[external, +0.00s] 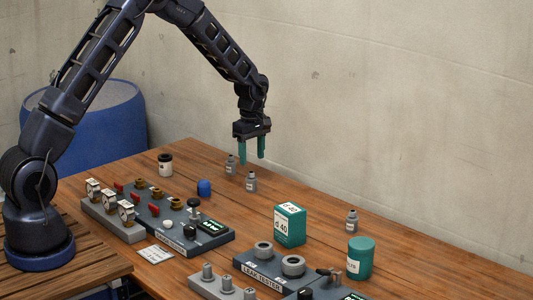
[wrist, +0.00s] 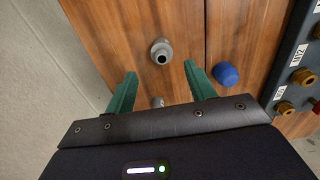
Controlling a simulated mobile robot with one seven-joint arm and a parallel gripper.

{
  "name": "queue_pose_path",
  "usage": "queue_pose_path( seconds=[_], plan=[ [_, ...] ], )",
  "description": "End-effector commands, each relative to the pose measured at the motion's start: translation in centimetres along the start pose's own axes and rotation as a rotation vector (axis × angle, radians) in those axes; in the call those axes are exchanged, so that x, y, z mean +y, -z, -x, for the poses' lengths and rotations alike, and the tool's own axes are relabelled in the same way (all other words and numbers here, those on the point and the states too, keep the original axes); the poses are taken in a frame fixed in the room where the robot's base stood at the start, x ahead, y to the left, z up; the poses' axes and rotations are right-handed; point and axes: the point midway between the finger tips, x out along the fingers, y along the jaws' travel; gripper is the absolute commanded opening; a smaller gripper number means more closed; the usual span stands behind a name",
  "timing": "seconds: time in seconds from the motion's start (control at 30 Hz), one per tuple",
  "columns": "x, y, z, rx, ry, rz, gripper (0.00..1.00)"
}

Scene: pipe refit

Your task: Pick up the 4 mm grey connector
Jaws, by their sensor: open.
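Several small grey connectors stand on the wooden table. In the external view one grey connector (external: 230,164) is below and left of my gripper (external: 252,156). A second grey connector (external: 251,182) is just below it, and a third grey connector (external: 352,222) is farther right. My gripper is open and empty above the table, its green fingers pointing down. In the wrist view a grey connector (wrist: 162,51) lies just beyond my fingertips (wrist: 160,69). I cannot read which is 4 mm.
A blue cap (external: 204,187) stands left of the connectors; it also shows in the wrist view (wrist: 226,75). A wall stands behind.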

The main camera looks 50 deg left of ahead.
Motion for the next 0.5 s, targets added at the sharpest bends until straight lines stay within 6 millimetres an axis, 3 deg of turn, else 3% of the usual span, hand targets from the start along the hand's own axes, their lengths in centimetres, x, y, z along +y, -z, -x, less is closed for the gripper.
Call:
queue_pose_path(
  seconds=[0.13, 0.5],
  plan=[
    [-0.1, 0.0, -2.3, -0.001, 0.002, -0.001, 0.55],
    [-0.2, 0.0, -5.2, -0.001, 0.002, 0.0, 0.55]
  ],
)
